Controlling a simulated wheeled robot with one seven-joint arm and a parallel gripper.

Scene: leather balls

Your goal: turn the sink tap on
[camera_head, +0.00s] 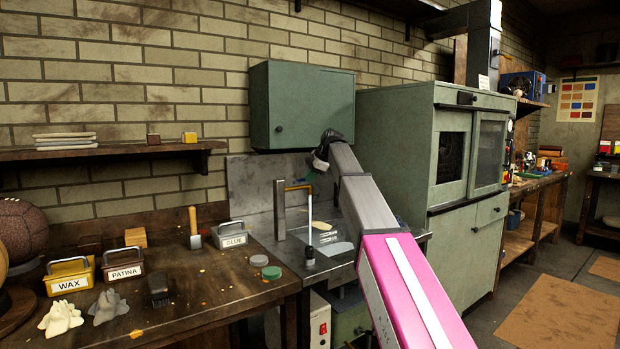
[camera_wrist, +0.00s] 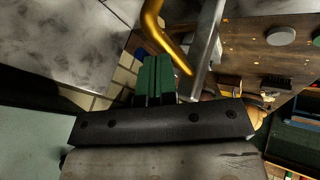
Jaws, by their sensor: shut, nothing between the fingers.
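The sink tap (camera_head: 280,210) is a grey upright post with a brass arm (camera_head: 297,188) bent out to the right near its top. A thin white vertical streak (camera_head: 309,218) hangs below the brass end; I cannot tell whether it is water or a rod. In the wrist view the curved brass piece (camera_wrist: 160,35) lies just beyond my green fingers, and the grey post (camera_wrist: 208,45) is to its right. My gripper (camera_wrist: 155,62) is shut and empty, close to the brass piece. In the head view its fingers are small, above and right of the tap.
The metal sink top (camera_head: 325,250) holds pale tools and a small dark bottle (camera_head: 310,257). A green wall cabinet (camera_head: 300,105) hangs above. The wooden bench at left carries the glue caddy (camera_head: 230,235) and lids.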

